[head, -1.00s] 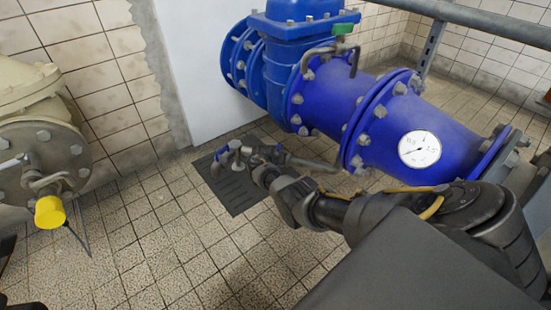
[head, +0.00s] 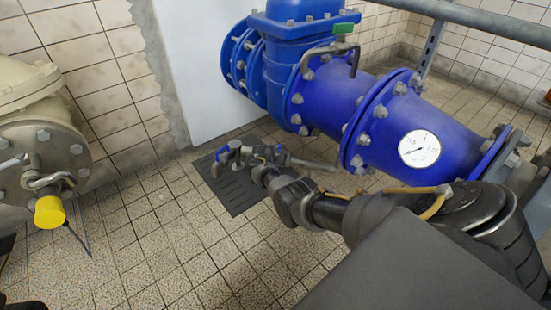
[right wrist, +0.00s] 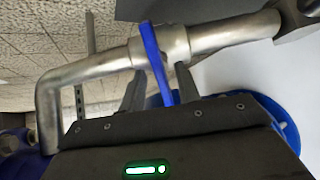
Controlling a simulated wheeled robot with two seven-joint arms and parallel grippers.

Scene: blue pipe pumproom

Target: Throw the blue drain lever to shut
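The blue drain lever (right wrist: 155,65) is a flat blue bar on a grey drain pipe (right wrist: 95,72) with a bent elbow at its left, in the right wrist view. My right gripper (right wrist: 160,85) reaches around the lever, one dark finger on each side. Small gaps seem to show between lever and fingers, so it looks open and not clamped. In the head view, my right gripper (head: 264,168) is at the drain pipe (head: 310,163) low beside the big blue pipe; the lever is small and partly hidden there. My left gripper is not clearly in view.
The big blue pipe (head: 330,110) carries a round gauge (head: 419,149) and a green-tipped handle (head: 343,28). A dark floor grate (head: 238,194) lies below the drain. A beige valve body with a yellow cap (head: 49,212) stands at left. The tiled floor between is clear.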

